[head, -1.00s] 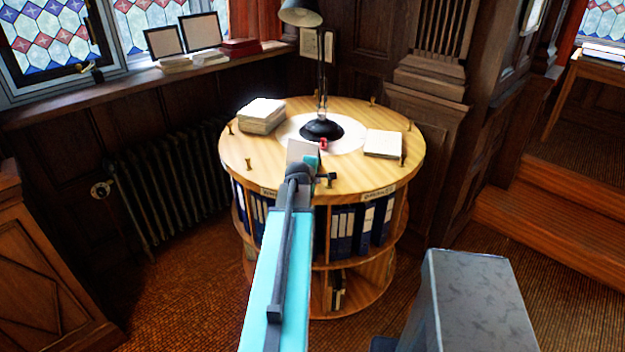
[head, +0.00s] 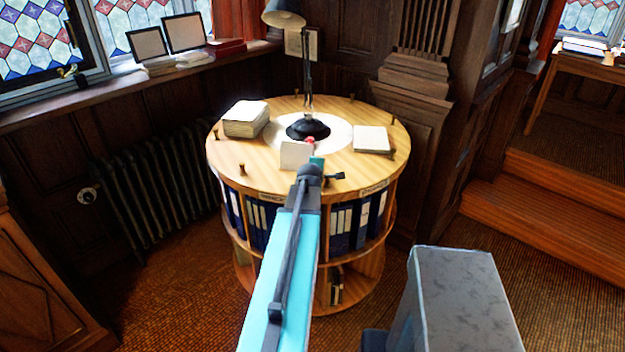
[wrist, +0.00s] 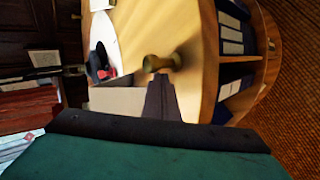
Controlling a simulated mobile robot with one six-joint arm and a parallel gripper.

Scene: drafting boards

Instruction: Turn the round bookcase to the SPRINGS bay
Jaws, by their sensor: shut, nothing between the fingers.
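The round bookcase (head: 265,179) stands ahead of me, with a light wooden top, short brass pegs near its rim and blue binders (head: 340,222) in its upper tier. Paper labels on the rim sit at front left (head: 271,196) and front right (head: 375,187); I cannot read them surely. My gripper (wrist: 160,98) is shut and empty over the front rim, largely hidden behind my wrist in the head view. Contact looks likely but is unclear.
A black desk lamp (head: 308,128) stands on the white centre disc, with a paper stack (head: 245,118) to the left and a pad (head: 371,139) to the right. A radiator (head: 158,205) is at left, wooden steps (head: 545,200) at right. Carpet surrounds the bookcase.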

